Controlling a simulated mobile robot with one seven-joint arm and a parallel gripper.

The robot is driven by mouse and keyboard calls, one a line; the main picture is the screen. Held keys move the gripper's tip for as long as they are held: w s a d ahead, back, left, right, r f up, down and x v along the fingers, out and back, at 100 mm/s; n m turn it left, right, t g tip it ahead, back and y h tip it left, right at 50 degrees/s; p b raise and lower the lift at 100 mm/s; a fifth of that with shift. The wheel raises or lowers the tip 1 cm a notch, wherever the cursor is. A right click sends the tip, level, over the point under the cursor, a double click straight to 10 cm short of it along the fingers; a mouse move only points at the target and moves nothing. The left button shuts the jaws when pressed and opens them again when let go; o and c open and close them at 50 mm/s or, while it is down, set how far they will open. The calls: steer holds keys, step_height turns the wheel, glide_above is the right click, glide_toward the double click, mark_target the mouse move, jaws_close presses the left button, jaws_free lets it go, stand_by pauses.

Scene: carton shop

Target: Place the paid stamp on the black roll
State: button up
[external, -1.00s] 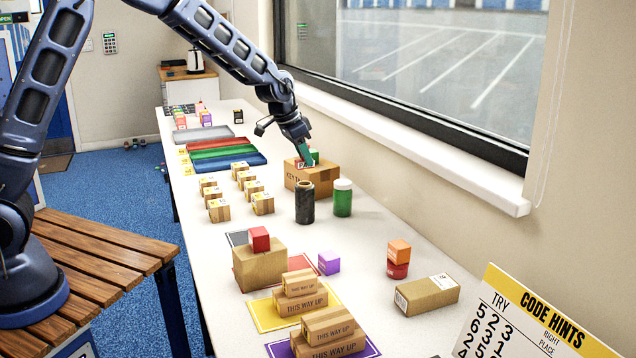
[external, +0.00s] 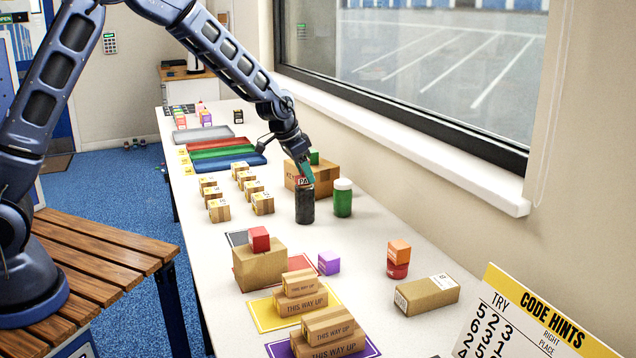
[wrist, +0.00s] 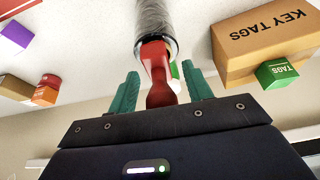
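The red paid stamp (external: 303,180) stands on top of the black roll (external: 305,207), its base meeting the roll's upper end. In the wrist view the red stamp (wrist: 158,75) shows between my two teal fingers, with its rounded handle towards the camera and the dark roll (wrist: 155,20) beyond it. My gripper (external: 308,172) is around the stamp's handle from above. In the wrist view my gripper (wrist: 160,75) looks open, with a narrow gap on each side of the handle. The exact contact of base and roll is partly hidden.
A green jar with a white lid (external: 343,198) stands close right of the roll. A KEY TAGS carton (external: 325,180) with a green cube (external: 314,157) on it is just behind. Small cartons (external: 219,210) stand to the left.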

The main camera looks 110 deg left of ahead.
steer(key=v, duration=1.2)
steer(key=shift+r, duration=0.2)
steer(key=shift+a, duration=0.1)
steer(key=w+d+r+m+h, duration=0.1)
steer(key=d+r, duration=0.3)
steer(key=d, duration=0.8)
steer(key=w+d+r+m+t, duration=0.15)
steer(key=d+r, duration=0.25)
steer(key=d, duration=0.7)
steer(key=w+d+r+m+h, duration=0.15)
steer(key=d+r, duration=0.25)
steer(key=d, duration=0.8)
steer(key=s+d+m, duration=0.2)
steer(key=s+d, duration=0.7)
steer(key=d, duration=0.3)
steer(key=s+d+m, duration=0.3)
steer(key=s+d, duration=0.6)
steer(key=d, duration=0.3)
steer(key=shift+s+f+h, duration=0.3)
steer(key=shift+f+h, duration=0.1)
steer(key=shift+h, duration=0.05)
